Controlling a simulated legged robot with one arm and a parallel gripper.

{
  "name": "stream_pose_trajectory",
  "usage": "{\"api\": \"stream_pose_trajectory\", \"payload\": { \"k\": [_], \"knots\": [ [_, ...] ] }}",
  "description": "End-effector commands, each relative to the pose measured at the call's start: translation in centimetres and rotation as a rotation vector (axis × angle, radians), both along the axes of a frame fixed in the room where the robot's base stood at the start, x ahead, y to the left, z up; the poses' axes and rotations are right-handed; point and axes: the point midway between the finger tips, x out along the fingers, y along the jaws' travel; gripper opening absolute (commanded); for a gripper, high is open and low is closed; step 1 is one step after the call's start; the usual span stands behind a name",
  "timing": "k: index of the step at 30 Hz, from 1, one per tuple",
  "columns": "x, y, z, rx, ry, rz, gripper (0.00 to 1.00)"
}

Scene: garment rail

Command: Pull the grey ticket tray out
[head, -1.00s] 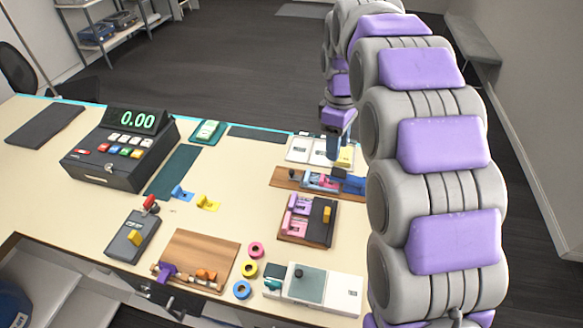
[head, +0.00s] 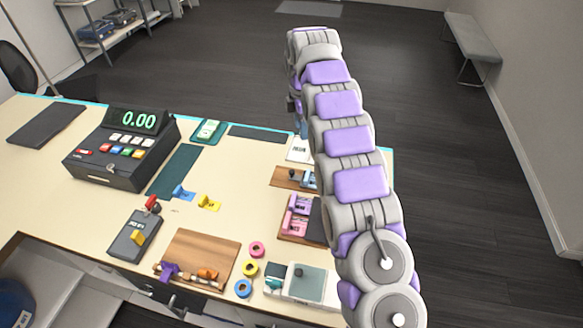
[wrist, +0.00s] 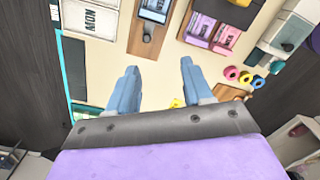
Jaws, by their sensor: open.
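No thing in view is clearly marked as the grey ticket tray. A light grey-white box (head: 280,284) with a grey-green panel and a dark knob sits at the counter's front right, and it may be the tray. It also shows at the upper right of the wrist view (wrist: 268,38). My gripper (wrist: 158,64) is open and empty, its two blue fingers spread above the counter. In the wrist view it is well apart from the box. In the head view my arm hides most of the gripper, near the counter's back edge.
A wooden board with a grey device (wrist: 150,28) and a pink device (wrist: 207,28) lie ahead of the fingers. Coloured rings (head: 250,268) and another wooden board (head: 205,250) lie left of the box. A cash register (head: 122,150) stands far left.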

Motion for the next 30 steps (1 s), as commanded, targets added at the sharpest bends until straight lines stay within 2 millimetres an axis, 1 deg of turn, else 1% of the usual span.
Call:
{"api": "stream_pose_trajectory", "payload": {
  "k": [1, 6, 12, 17, 20, 26, 30],
  "knots": [
    [0.5, 0.5, -0.7, 0.003, -0.001, 0.037, 0.50],
    [1.9, 1.9, -2.5, 0.012, -0.009, 0.162, 0.50],
    [2.6, 2.9, -4.1, 0.019, -0.010, 0.264, 0.50],
    [2.9, 3.2, -4.4, 0.022, -0.016, 0.295, 0.50],
    [2.9, 3.2, -5.0, 0.022, -0.015, 0.298, 0.50],
    [2.9, 3.1, -7.3, 0.021, -0.014, 0.295, 0.50],
    [2.9, 2.9, -9.6, 0.020, -0.012, 0.294, 0.50]
  ]
}}
